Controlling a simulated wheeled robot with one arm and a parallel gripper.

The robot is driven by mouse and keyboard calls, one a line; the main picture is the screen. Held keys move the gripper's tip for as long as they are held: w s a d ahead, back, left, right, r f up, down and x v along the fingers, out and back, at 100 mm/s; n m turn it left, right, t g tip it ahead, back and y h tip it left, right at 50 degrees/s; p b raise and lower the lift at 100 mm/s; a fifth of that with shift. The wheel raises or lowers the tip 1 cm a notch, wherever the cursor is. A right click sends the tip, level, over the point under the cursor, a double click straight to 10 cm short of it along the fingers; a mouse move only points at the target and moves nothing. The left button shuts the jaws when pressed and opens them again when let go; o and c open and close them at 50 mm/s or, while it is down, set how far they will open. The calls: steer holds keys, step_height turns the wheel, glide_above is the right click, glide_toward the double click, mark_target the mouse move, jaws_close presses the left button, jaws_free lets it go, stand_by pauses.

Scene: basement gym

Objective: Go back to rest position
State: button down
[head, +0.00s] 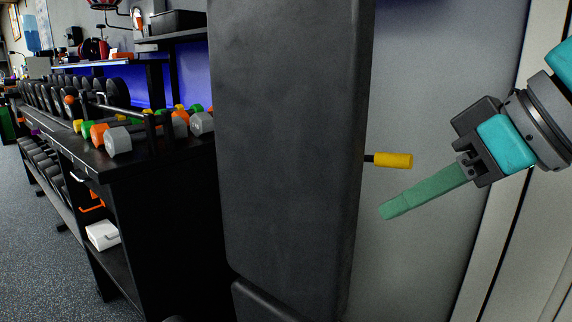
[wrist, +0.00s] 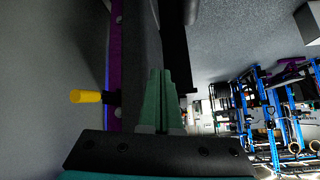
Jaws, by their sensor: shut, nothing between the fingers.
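My gripper (head: 384,212) is at the right of the head view, with its green fingers pointing left and down. The fingers are together and hold nothing. In the wrist view the closed fingers (wrist: 160,75) show at the centre. A yellow-ended handle (head: 392,160) sticks out behind the dark padded panel, a little above the fingertips in the head view. The same yellow handle (wrist: 86,97) shows left of the fingers in the wrist view. It looks apart from the gripper.
A large dark padded panel (head: 290,130) stands upright left of my gripper. A black rack with coloured dumbbells (head: 118,141) is at the left. Grey floor (head: 40,215) is open at the far left. Blue-framed gym equipment (wrist: 255,100) shows in the wrist view.

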steer(key=s+a+f+m+g+h+p, duration=0.1)
steer(key=s+f+m+g+h+p, duration=0.15)
steer(key=f, duration=0.85)
steer(key=s+f+m+g+h+p, duration=0.1)
steer(key=f+m+g+h+p, duration=0.2)
steer(key=f, duration=0.9)
steer(key=s+d+f+g, duration=0.3)
steer(key=s+f, duration=0.2)
steer(key=f, duration=0.1)
steer(key=shift+s+f+m+h+p, duration=0.35)
steer(key=shift+f+m, duration=0.05)
steer(key=shift+m, duration=0.05)
